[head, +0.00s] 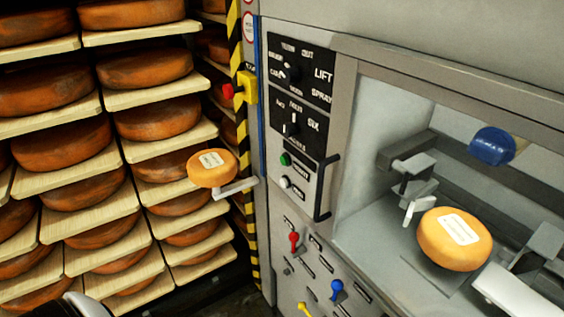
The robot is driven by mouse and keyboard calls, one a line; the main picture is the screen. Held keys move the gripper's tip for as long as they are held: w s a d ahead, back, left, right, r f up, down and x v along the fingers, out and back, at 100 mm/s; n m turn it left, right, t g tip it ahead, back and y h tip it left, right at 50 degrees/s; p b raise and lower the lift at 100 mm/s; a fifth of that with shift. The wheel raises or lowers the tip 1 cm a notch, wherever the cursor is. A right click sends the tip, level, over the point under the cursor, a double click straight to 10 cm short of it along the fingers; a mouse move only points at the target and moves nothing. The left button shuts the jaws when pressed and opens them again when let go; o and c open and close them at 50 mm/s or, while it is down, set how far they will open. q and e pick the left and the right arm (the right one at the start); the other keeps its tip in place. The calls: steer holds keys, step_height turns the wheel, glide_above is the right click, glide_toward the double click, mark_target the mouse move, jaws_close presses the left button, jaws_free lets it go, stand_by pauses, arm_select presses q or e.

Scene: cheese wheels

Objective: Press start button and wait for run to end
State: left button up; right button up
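A green push button (285,159) sits on the grey control strip of the machine, below the black dial panel (298,95). A white button (285,182) is just under it. Both have small labels beside them that I cannot read for certain. Behind the machine's window, a yellow cheese wheel (455,238) with a white label lies between grey metal jaws. A blue round part (492,146) is above and behind it. A pale grey piece shows at the bottom left edge, perhaps part of my arm. No gripper fingertips show, and nothing touches the buttons.
A rack (40,182) of brown cheese wheels on boards fills the left. A red knob (228,91) on a yellow box and a small ledge with a labelled cheese (212,168) stick out beside the machine. A black handle (326,188) stands right of the buttons; coloured levers are below.

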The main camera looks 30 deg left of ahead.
arm_select(q)
jaws_close()
stand_by(1.3)
